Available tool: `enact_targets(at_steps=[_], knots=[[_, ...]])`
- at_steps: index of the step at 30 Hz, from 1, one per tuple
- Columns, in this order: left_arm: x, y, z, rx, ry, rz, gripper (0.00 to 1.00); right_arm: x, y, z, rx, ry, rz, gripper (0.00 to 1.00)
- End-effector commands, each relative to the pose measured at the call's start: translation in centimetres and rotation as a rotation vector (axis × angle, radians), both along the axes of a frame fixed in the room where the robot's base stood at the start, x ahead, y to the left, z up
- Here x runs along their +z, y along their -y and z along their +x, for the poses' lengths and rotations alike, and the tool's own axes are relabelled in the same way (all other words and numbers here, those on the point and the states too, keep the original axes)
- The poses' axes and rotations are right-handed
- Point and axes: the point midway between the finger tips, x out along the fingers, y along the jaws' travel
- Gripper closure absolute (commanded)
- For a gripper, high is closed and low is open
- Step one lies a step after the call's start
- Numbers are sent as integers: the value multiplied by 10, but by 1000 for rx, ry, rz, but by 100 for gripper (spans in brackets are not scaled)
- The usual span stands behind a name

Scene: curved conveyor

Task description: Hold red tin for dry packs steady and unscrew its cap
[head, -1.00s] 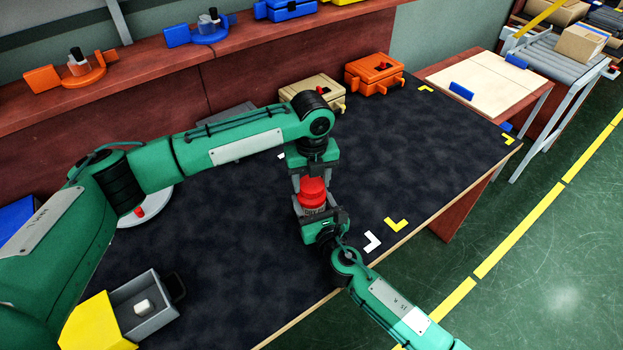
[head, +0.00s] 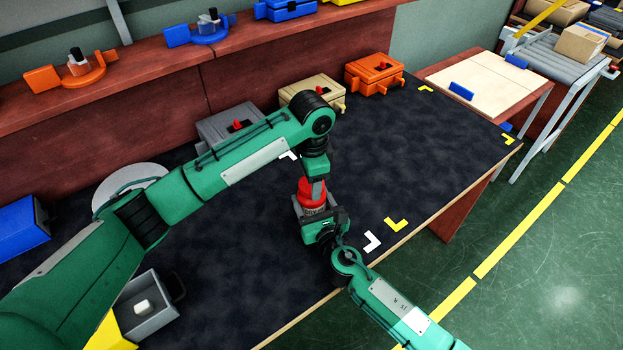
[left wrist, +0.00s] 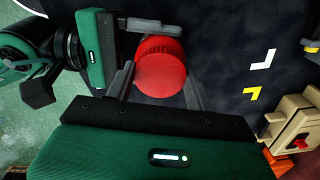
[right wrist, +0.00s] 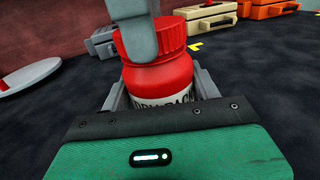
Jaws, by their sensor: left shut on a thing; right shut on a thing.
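The red tin (head: 314,205) stands upright on the dark mat, with a pale printed label around its lower part in the right wrist view (right wrist: 160,102). Its ribbed red cap (left wrist: 160,66) is on top of it. My left gripper (head: 314,185) points down from above and is shut on the cap, one finger on each side. My right gripper (right wrist: 158,92) comes in from the front and is shut around the tin's labelled body. The tin's bottom is hidden by the right gripper.
A grey box (head: 228,124), a beige box (head: 313,90) and an orange box (head: 374,72) stand along the back. A grey open bin (head: 150,318) is at the lower left. White (head: 372,241) and yellow corner marks (head: 396,224) lie right of the tin.

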Motion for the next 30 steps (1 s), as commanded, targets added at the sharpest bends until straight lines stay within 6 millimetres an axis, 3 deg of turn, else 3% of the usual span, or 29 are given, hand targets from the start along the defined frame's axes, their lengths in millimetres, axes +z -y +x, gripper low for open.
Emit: enact_targets(at_steps=[21,27,30], knots=[[1,1,0,1312,-1,-3,73,0,-1,-1,3,0,0,100],[2,0,1,1516,0,-2,74,0,-1,-1,3,0,0,100],[2,0,1,1514,1,-2,74,0,-1,-1,3,0,0,100]])
